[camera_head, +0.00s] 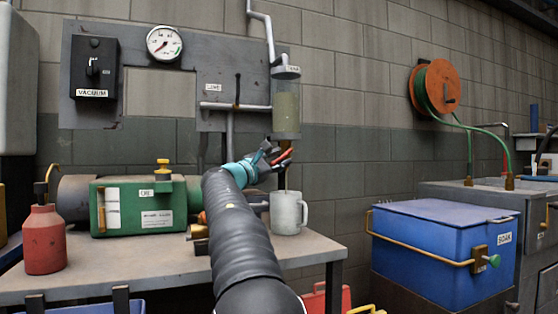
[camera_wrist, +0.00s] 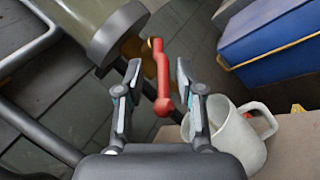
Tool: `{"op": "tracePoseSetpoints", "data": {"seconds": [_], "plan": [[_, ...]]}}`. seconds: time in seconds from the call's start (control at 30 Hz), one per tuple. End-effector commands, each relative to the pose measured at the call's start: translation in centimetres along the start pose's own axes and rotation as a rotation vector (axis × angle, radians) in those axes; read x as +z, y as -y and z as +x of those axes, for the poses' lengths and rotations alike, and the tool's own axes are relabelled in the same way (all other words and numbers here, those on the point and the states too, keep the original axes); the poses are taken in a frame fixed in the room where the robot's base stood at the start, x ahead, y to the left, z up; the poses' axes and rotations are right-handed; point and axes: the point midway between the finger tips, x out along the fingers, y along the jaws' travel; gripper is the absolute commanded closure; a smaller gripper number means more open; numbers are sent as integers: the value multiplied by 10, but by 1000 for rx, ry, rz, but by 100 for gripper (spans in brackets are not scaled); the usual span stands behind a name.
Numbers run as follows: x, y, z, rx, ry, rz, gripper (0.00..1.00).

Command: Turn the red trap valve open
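The red trap valve handle (camera_wrist: 161,80) shows in the wrist view as a bent red lever below the end of the trap cylinder (camera_wrist: 118,32). My gripper (camera_wrist: 158,70) has its fingers on either side of the lever, with gaps visible on both sides. In the head view the cylinder (camera_head: 286,108), holding cloudy greenish liquid, hangs on the wall panel. My gripper (camera_head: 272,155) is just below it and partly hides the red handle (camera_head: 284,155).
The mug stands on the bench (camera_head: 140,268) under the trap. A green pump (camera_head: 140,208) and a red bottle (camera_head: 44,240) stand to the left. A blue soak box (camera_head: 435,250) is to the right. A vertical pipe and horizontal tube run beside the cylinder.

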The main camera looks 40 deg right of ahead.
Motion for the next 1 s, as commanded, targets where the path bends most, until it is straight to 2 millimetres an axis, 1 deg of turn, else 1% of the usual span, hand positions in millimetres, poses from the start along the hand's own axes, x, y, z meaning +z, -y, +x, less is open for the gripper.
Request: {"op": "tracePoseSetpoints", "data": {"seconds": [0.17, 0.27, 0.5, 0.63, 0.8, 1.0], "plan": [[0, 0, -14, 0, -1, 0, 63], [0, 0, -32, 1, -2, -1, 63], [0, 0, -80, 1, -2, 0, 63], [0, 0, -100, 1, 0, 0, 63], [0, 0, -115, -1, 0, 1, 63], [0, 0, -119, -1, 1, 1, 63]]}}
